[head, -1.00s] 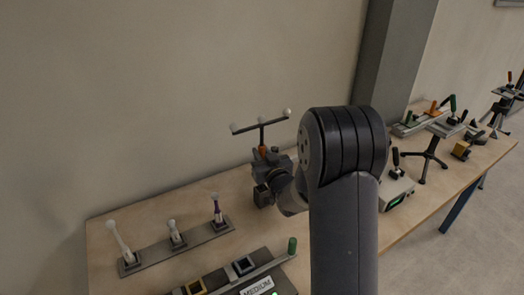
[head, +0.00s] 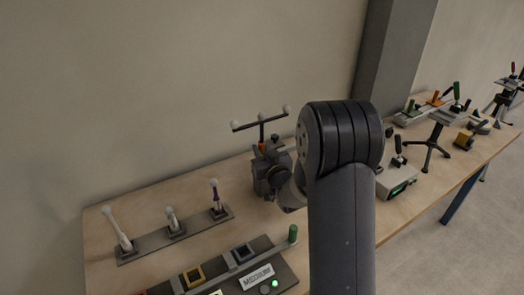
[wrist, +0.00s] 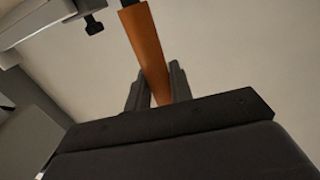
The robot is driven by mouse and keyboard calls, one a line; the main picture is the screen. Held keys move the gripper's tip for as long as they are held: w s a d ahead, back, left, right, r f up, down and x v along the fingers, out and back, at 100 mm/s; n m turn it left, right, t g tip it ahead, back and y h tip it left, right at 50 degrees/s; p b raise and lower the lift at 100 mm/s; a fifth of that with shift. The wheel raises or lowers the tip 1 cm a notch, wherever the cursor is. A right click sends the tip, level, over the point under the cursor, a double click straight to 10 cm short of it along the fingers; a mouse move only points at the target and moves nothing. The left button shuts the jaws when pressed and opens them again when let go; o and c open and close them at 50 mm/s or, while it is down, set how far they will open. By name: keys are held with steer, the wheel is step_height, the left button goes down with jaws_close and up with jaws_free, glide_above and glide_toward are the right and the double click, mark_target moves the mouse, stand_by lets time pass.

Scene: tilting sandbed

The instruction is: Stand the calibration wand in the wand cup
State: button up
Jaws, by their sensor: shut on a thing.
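The calibration wand (head: 262,124) is a dark T-shaped bar with white balls at its ends and an orange handle (wrist: 147,45). In the head view it stands about upright, crossbar up. My gripper (head: 264,152) is shut on the orange handle; the wrist view shows both fingers (wrist: 158,88) against its sides.
A grey rack (head: 150,243) with several white-tipped pieces stands at the left. A panel marked MEDIUM (head: 257,277) with a green handle is at the front. Tripods and instruments (head: 437,135) crowd the right. A grey frame (wrist: 50,22) with a black knob is close in the wrist view.

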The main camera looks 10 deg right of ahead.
steer(key=o, duration=1)
steer(key=s, duration=0.3)
steer(key=s+d+b, duration=0.1)
steer(key=s, duration=0.3)
steer(key=s+b, duration=0.1)
steer(key=s, duration=0.2)
steer(key=shift+s+d, duration=0.35)
steer(key=shift+s, duration=0.05)
steer(key=w, duration=0.3)
steer(key=w+a+p, duration=0.1)
steer(key=w, duration=0.3)
steer(key=w+p, duration=0.1)
steer(key=w, duration=0.3)
steer(key=shift+a, duration=0.4)
steer(key=shift+s+r+p, duration=0.1)
steer(key=shift+r+p, duration=0.65)
steer(key=shift+p, duration=0.15)
